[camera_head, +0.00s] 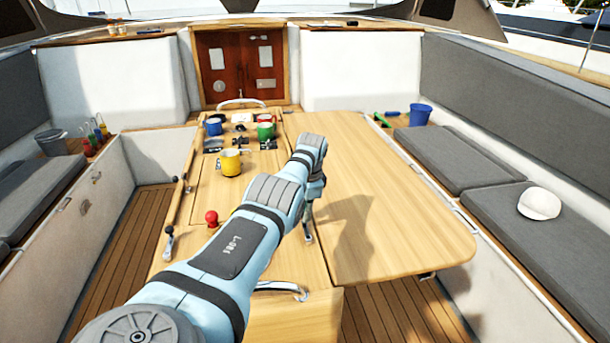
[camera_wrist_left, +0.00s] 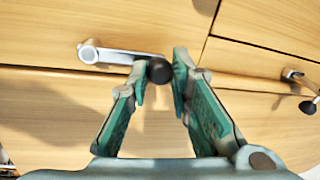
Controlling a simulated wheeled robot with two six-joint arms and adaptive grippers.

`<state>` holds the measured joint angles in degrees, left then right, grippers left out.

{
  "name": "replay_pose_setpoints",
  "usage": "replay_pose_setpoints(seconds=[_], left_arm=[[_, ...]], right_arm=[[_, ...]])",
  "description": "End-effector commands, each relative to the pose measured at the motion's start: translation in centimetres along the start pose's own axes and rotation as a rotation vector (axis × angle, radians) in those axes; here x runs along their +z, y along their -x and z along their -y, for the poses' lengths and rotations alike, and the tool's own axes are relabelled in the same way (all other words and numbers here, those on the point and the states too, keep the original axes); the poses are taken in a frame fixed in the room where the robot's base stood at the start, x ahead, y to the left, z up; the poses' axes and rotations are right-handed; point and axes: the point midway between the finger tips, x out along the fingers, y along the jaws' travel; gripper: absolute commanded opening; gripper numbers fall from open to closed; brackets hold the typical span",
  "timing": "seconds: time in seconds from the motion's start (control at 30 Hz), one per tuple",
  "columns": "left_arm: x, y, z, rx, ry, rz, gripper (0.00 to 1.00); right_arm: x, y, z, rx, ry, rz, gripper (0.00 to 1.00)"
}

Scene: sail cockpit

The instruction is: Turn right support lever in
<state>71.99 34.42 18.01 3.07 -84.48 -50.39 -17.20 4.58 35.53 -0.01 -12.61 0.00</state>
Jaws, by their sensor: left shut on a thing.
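In the left wrist view, a support lever (camera_wrist_left: 115,56) shows as a short metal arm fixed to a wooden panel, ending in a black ball knob (camera_wrist_left: 157,70). The lever lies almost level across the picture, with its knob at the right end. My left gripper (camera_wrist_left: 165,71) has its two green-padded fingers on either side of the knob and is shut on it. In the head view, my left arm reaches over the table and its wrist points down; the fingers are mostly hidden and the lever is hard to make out. My right gripper is not in view.
A second lever (camera_wrist_left: 292,75) with a black knob is at the wrist view's right edge. A red knob (camera_head: 211,217) is left of my arm. The right leaf is clear.

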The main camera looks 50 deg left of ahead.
Motion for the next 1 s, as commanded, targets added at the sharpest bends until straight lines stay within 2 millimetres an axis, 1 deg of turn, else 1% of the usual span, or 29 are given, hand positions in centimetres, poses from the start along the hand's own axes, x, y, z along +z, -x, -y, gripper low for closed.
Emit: replay_pose_setpoints(seconds=[0.03, 0.07, 0.1, 0.17, 0.2, 0.5, 0.57, 0.67, 0.73, 0.9, 1.0], left_arm=[[-0.1, 0.2, 0.2, -0.007, 0.001, -0.004, 0.0], [-0.1, 0.2, 0.2, -0.007, 0.0, -0.004, 0.21], [-0.1, 0.2, 0.2, -0.007, 0.0, -0.004, 0.27], [-0.1, 0.2, 0.2, -0.006, 0.0, -0.004, 0.37], [-0.1, 0.1, 0.2, -0.005, 0.0, -0.003, 0.4], [-0.1, 0.2, 0.1, -0.003, -0.001, -0.002, 0.4], [-0.1, 0.4, 0.1, -0.004, -0.001, -0.002, 0.4], [-0.1, 1.4, 0.2, -0.006, 0.001, -0.002, 0.4], [-0.1, 2.5, 0.1, -0.007, -0.003, -0.003, 0.4], [-0.1, 7.9, 0.1, -0.006, -0.001, -0.007, 0.4], [-0.1, 10.2, 0.1, -0.004, 0.0, -0.005, 0.4]], right_arm=[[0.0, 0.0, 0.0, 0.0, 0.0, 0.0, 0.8], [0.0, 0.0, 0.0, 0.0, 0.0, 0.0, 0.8], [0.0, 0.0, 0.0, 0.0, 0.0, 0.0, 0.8], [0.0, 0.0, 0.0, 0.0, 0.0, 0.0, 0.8], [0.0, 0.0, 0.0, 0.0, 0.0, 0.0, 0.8], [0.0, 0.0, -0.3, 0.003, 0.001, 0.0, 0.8], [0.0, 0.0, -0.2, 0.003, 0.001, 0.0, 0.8], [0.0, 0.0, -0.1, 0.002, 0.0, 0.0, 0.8], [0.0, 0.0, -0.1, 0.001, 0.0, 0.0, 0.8], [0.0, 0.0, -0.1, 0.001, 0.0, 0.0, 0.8], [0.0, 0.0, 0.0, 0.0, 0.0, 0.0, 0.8]])
